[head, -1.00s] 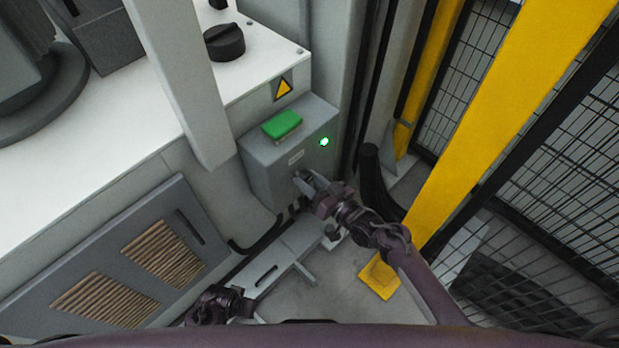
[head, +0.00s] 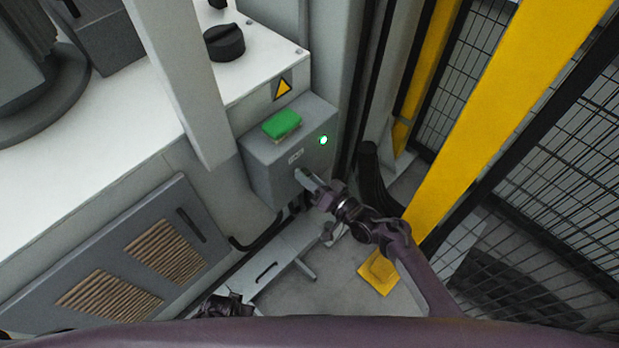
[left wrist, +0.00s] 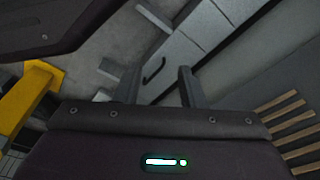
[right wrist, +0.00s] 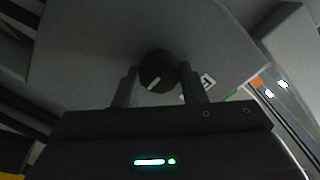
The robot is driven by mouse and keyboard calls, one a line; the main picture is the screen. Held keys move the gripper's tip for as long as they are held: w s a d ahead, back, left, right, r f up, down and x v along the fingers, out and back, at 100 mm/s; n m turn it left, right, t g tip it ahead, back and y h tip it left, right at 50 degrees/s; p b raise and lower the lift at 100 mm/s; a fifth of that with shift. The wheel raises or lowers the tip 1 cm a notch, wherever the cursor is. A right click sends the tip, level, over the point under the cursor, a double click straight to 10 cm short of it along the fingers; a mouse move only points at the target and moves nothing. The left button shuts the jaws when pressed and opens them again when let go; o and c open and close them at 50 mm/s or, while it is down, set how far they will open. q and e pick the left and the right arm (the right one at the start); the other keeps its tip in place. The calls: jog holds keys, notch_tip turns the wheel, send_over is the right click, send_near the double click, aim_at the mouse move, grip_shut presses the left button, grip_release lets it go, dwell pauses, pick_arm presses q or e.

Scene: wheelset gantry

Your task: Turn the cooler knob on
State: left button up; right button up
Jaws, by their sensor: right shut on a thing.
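The cooler knob (right wrist: 157,70) is a round dark knob with a white pointer mark, on the front face of a grey control box (head: 262,166). The pointer is tilted in the right wrist view. My right gripper (right wrist: 159,86) has a finger on each side of the knob and is shut on it. In the head view, the right gripper (head: 304,178) reaches the lower front face of the box, and the knob is mostly hidden there. My left gripper (left wrist: 158,84) is open and empty, its fingers apart over the floor area; it shows low in the head view (head: 228,303).
A green button (head: 282,124) sits on top of the box, and a green lamp (head: 323,140) is lit on its front. A larger black knob (head: 225,42) stands on the white cabinet. A yellow post (head: 490,110) and mesh fence stand at the right.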

jog(key=shift+f, duration=0.1)
jog(key=o, duration=1)
pick_arm(q)
jog(key=shift+s+a+f+p, duration=0.25)
jog(key=shift+s+f+p, duration=0.4)
jog(key=shift+s, duration=0.35)
pick_arm(e)
jog(key=v, duration=0.7)
jog(key=shift+s+d, duration=0.3)
jog(key=shift+s, duration=0.05)
